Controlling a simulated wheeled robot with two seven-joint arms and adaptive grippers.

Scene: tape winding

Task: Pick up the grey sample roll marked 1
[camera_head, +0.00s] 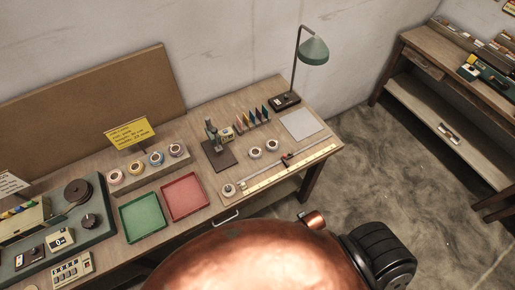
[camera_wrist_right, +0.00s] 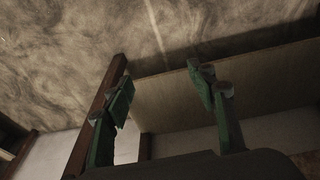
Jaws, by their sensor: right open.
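Several small rolls stand on the workbench in the head view. Two pale grey rolls, a left one (camera_head: 255,153) and a right one (camera_head: 271,146), sit side by side behind the long ruler. Another pale grey roll (camera_head: 228,190) is at the ruler's left end. A greyish roll (camera_head: 176,150) ends the row of coloured rolls. The markings are too small to read, so I cannot tell which is marked 1. My right gripper (camera_wrist_right: 163,84) shows in the right wrist view, open and empty, with no roll near it. My left gripper is not in view.
The workbench (camera_head: 215,193) carries a green tray (camera_head: 143,218), a red tray (camera_head: 185,196), a dark stand (camera_head: 217,155), a green lamp (camera_head: 314,50) and a ruler (camera_head: 290,168). A shelf unit (camera_head: 450,120) stands at right. Concrete floor (camera_head: 390,190) is clear between them.

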